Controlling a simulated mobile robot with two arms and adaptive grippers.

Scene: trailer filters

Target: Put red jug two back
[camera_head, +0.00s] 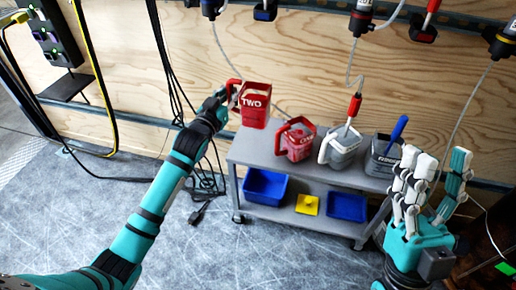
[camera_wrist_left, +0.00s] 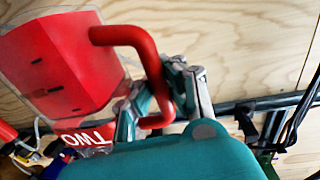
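The red jug marked TWO (camera_head: 254,106) is upright at the cart's back left corner. It appears to be held above the top, though contact underneath is hard to judge. My left gripper (camera_head: 222,100) is at its handle, on the jug's left side. In the left wrist view the fingers (camera_wrist_left: 160,95) close around the red handle (camera_wrist_left: 128,37), beside the jug's body (camera_wrist_left: 65,65). My right gripper (camera_head: 433,172) is open and empty, with fingers pointing up, right of the cart.
The grey cart (camera_head: 250,150) carries another red jug (camera_head: 298,141), a white-handled grey jug (camera_head: 342,150) and a dark jug with a blue tool (camera_head: 383,158). Blue bins (camera_head: 265,187) and a yellow item (camera_head: 307,205) sit on its lower shelf. Cables hang behind my left arm.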

